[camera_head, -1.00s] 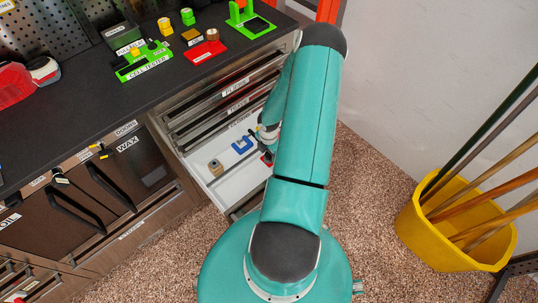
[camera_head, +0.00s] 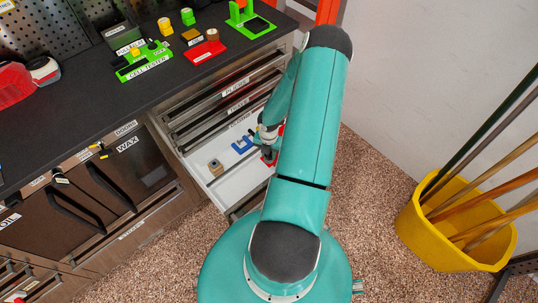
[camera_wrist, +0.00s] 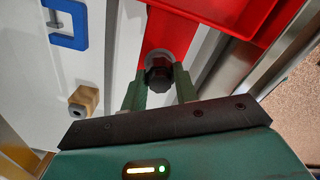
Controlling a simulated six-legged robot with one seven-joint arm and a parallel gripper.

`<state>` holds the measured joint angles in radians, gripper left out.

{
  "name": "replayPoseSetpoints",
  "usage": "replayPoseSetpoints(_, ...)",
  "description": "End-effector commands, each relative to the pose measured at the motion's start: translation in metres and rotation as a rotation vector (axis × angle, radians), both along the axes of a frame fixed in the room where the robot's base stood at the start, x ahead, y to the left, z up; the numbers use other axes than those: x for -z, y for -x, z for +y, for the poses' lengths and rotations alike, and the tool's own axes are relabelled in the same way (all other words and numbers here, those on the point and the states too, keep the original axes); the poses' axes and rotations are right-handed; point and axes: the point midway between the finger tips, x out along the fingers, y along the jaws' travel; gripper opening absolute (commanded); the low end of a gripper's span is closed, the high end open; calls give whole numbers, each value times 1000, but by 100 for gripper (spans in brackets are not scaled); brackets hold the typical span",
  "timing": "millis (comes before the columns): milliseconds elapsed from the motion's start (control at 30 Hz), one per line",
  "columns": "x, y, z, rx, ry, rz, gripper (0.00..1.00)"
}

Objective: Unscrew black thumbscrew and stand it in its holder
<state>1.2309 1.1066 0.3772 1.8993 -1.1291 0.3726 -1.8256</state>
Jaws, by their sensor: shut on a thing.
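The black thumbscrew (camera_wrist: 158,72) shows in the wrist view as a dark knobbed head, in front of a grey round piece on a red part (camera_wrist: 158,32). My gripper (camera_wrist: 159,88) has its two green fingers on either side of the knob, shut on it. Whether the thumbscrew is still in its thread is hidden. In the head view, my gripper (camera_head: 268,142) is low over the open white drawer, beside a red part (camera_head: 269,156); the thumbscrew is too small to make out there. I cannot tell which thing is its holder.
A blue clamp (camera_wrist: 66,24) and a tan block with a hole (camera_wrist: 84,101) lie in the drawer (camera_head: 226,190), left of my gripper. A red tray (camera_wrist: 232,14) is close on the right. The worktop (camera_head: 80,112) is above the drawer; a yellow bucket (camera_head: 430,240) stands right.

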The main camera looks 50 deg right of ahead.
Motion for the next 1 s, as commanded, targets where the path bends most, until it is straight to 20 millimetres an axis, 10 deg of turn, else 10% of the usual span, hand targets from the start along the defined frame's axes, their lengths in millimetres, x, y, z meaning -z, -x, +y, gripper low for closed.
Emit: replayPoseSetpoints(1000,0,0,-1,-531,1,0,0)
